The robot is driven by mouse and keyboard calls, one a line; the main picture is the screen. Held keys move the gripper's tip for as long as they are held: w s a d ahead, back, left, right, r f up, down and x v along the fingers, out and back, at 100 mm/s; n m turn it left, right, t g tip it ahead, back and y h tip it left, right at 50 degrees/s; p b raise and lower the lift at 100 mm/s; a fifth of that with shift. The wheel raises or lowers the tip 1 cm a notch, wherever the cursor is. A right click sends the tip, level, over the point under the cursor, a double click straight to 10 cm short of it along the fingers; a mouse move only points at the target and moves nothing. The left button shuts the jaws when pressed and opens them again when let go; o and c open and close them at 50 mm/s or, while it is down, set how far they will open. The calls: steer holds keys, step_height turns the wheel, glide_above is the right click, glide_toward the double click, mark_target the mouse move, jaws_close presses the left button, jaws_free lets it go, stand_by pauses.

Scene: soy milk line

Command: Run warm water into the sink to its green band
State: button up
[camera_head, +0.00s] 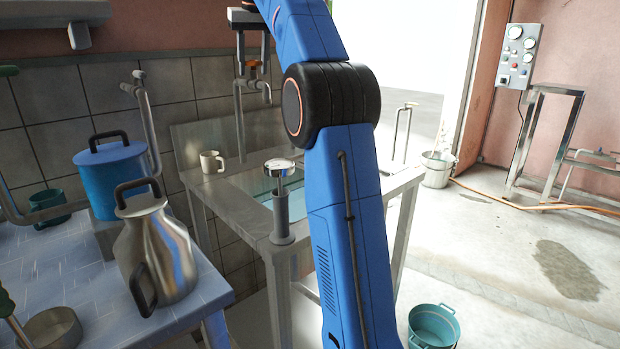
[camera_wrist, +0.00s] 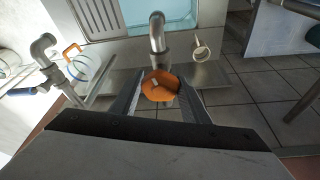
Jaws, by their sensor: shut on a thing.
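The sink (camera_head: 243,207) is a grey metal basin on legs, with pale blue water in it, partly hidden behind my blue arm. In the wrist view the basin (camera_wrist: 125,30) shows at the top. A grey spout (camera_wrist: 157,35) points toward the basin. My gripper (camera_head: 252,80) is above the back of the sink, pointing down. In the wrist view its fingers (camera_wrist: 160,100) are shut around an orange round tap knob (camera_wrist: 158,88). I cannot make out the green band or whether water is running.
A cream mug (camera_head: 211,161) stands on the sink's left rim, and a round-topped post (camera_head: 281,215) at its front. On the blue tiled counter at left are a metal jug (camera_head: 157,250) and a blue lidded pot (camera_head: 110,180). A teal bucket (camera_head: 433,326) is on the floor.

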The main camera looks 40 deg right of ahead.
steer(key=shift+n+y, duration=0.3)
steer(key=shift+n, duration=0.6)
steer(key=n+y, duration=0.1)
steer(key=n, duration=0.2)
steer(key=shift+n, duration=0.8)
steer(key=n+y, duration=0.1)
steer(key=n, duration=0.3)
steer(key=shift+n+g, duration=0.3)
stand_by(5.3)
